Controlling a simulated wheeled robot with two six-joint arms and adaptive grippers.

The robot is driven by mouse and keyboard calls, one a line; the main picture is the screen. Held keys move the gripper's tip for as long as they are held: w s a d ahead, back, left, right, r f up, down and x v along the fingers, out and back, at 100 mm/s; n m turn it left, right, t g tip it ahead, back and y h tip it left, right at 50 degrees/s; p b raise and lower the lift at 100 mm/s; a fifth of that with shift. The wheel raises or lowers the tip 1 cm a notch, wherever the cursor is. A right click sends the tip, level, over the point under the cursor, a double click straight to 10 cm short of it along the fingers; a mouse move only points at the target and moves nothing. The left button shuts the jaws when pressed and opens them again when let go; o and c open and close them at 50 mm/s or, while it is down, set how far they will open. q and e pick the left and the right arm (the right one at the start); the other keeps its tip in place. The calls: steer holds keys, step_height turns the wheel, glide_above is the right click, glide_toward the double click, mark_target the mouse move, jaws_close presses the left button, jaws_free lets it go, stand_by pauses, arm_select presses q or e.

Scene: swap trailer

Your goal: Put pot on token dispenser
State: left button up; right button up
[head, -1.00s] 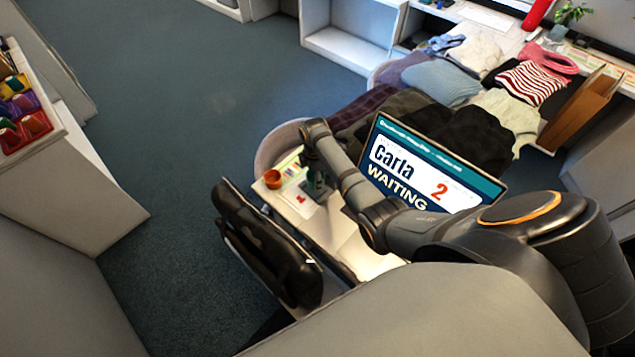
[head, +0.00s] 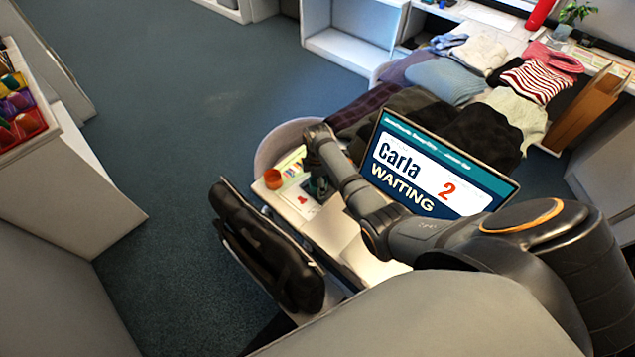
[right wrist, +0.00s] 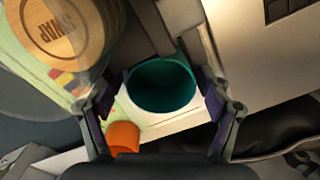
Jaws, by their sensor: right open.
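A teal, round, open-topped pot (right wrist: 161,86) stands upright on a pale surface in the right wrist view. My right gripper (right wrist: 163,92) is open, with one finger on each side of the pot; I cannot tell whether they touch it. In the head view my right gripper (head: 318,187) is low over the small white table, and the pot is mostly hidden by it. A round wooden disc marked SWAP (right wrist: 62,25), in what looks like a clear round container, is at upper left in the right wrist view; it may belong to the token dispenser. My left gripper is not in view.
A small orange cup (head: 272,179) stands close to the pot; it also shows in the right wrist view (right wrist: 122,137). A screen reading Carla 2 WAITING (head: 430,170) stands beside my right arm. A black padded item (head: 265,245) lies along the near side. Folded clothes (head: 440,80) lie behind.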

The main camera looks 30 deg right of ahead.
step_height(320, 180, up, 12)
steer(key=shift+r, duration=0.15)
stand_by(0.7)
